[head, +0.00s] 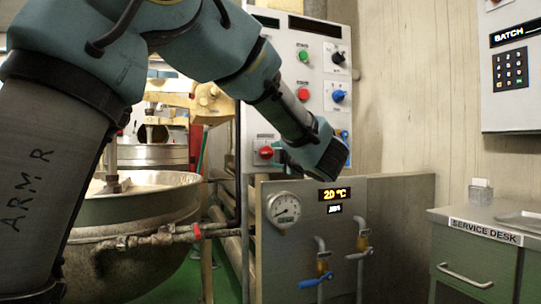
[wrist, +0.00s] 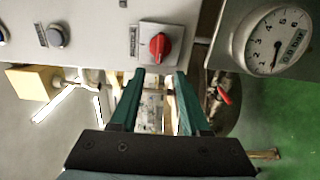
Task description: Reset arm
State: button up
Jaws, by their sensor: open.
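My gripper (wrist: 159,73) shows in the wrist view as two green fingers, spread apart with nothing held between them. The tips lie just below a red rotary knob (wrist: 160,47) on a pale control panel; I cannot tell whether they touch the panel. In the head view my arm reaches across from the left and bends down at the panel. The wrist end is beside the same red knob (head: 265,152), low on the panel (head: 313,85). The fingers are mostly hidden there behind the wrist.
A large metal kettle (head: 135,240) stands at left behind my arm. A service desk (head: 475,255) stands at right, below a batch keypad box (head: 510,70).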

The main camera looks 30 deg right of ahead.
jog(key=shift+s+a, duration=0.15)
jog(key=shift+s, duration=0.85)
